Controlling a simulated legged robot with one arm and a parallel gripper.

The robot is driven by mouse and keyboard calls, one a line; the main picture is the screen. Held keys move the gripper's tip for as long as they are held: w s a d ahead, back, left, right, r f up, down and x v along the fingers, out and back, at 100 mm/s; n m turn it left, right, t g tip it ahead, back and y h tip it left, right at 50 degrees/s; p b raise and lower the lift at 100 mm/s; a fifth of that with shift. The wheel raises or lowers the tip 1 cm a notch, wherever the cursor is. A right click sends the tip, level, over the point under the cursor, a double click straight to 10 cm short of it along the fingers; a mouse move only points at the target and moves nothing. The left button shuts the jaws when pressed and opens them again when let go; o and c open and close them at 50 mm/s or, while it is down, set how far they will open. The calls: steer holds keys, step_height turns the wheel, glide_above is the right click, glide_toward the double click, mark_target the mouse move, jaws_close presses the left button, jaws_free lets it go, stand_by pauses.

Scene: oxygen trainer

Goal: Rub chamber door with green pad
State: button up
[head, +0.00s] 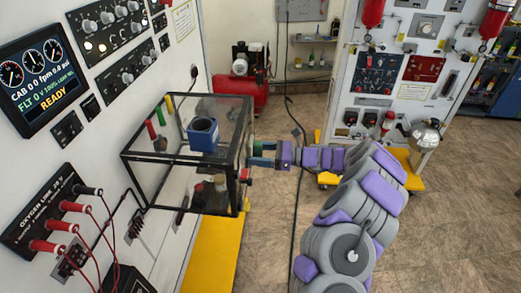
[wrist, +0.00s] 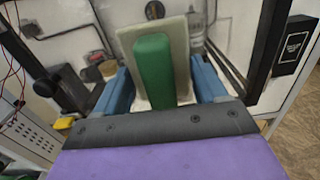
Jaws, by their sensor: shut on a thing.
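The chamber is a clear box with a black frame (head: 182,158), fixed to the wall panel in the head view. The chamber door (head: 243,178) appears to be its right end face, next to my gripper. Black frame bars also show in the wrist view (wrist: 268,45). My gripper (head: 263,155) has blue fingers shut on the green pad (wrist: 153,70), a green block on a pale flat plate. The plate faces away from my gripper, toward the chamber. In the head view the pad is mostly hidden, and I cannot tell whether it touches the door.
A blue block-like part (head: 203,134) sits in the chamber. A yellow base (head: 218,255) runs below it. Red cables (head: 85,225) hang from the left panel. A red compressor (head: 240,92) and a second panel (head: 405,75) stand behind. The floor at right is clear.

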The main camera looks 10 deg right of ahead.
mark_target(247, 156)
steer(key=shift+s+a, duration=0.1)
steer(key=shift+s, duration=0.15)
steer(key=shift+s+a+r+p, duration=0.25)
steer(key=shift+s+r+p, duration=0.25)
steer(key=shift+s, duration=0.25)
steer(key=shift+s+a+r+p, duration=0.25)
steer(key=shift+s+r+p, duration=0.25)
steer(key=shift+s, duration=0.25)
steer(key=shift+w+d+f+p, duration=0.1)
steer(key=shift+w+d+p, duration=0.15)
steer(key=shift+w, duration=0.65)
steer(key=shift+w+d+r+p, duration=0.1)
steer(key=shift+w+d+p, duration=0.2)
steer(key=shift+w, duration=0.6)
steer(key=shift+w+d+f+p, duration=0.1)
steer(key=shift+w+d+p, duration=0.15)
steer(key=shift+w, duration=0.65)
steer(key=w, duration=0.1)
steer(key=w+d, duration=0.1)
steer(key=w, duration=0.3)
steer(key=shift+d, duration=0.4)
steer(key=shift+s, duration=0.1)
